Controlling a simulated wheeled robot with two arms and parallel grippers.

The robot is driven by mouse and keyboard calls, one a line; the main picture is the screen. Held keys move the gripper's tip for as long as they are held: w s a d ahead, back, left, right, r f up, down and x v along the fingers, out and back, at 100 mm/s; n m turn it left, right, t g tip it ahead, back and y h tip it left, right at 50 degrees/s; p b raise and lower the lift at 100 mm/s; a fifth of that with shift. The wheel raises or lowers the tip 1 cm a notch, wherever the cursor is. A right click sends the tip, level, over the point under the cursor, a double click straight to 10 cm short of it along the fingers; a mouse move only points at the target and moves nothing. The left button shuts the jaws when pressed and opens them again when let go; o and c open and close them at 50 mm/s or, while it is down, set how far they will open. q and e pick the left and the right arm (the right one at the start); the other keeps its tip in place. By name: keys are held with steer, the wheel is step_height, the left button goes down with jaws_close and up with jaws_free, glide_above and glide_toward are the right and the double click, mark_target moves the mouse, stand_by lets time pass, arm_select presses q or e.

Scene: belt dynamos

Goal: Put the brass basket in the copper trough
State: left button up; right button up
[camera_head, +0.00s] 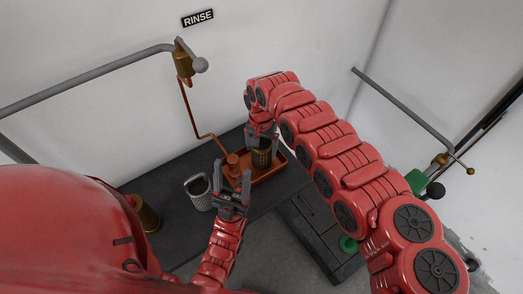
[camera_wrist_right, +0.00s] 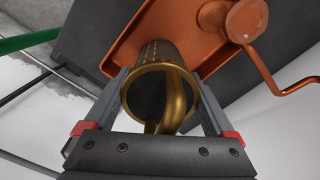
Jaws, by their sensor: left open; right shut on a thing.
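The brass basket (camera_head: 261,158) is a perforated gold cylinder, open at the top. My right gripper (camera_head: 262,137) is shut on it from above. In the right wrist view the basket (camera_wrist_right: 174,60) sits between the two fingers, with a curved brass strip across its mouth. The copper trough (camera_wrist_right: 125,38) is a shallow orange tray, beneath the basket in that view; it also shows in the head view (camera_head: 271,176). I cannot tell whether the basket's bottom touches the trough. My left gripper (camera_head: 232,178) is open and empty, in front of the trough's left part.
A grey perforated basket (camera_head: 198,192) stands left of my left gripper on the dark bench (camera_head: 160,187). A brass vessel (camera_head: 147,214) is further left, partly hidden. A copper pipe (camera_head: 190,110) descends to a copper fitting (camera_head: 233,163) at the trough's left end.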

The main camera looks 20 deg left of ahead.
steer(key=shift+r, duration=0.15)
steer(key=shift+f, duration=0.25)
steer(key=o, duration=1.5)
steer(key=shift+r, duration=0.1)
steer(key=shift+r+p, duration=0.55)
steer(key=shift+r, duration=0.1)
step_height(320, 180, up, 10)
steer(key=p, duration=0.5)
steer(key=shift+p, duration=0.3)
steer(key=shift+s+r, duration=0.1)
steer(key=shift+r, duration=0.4)
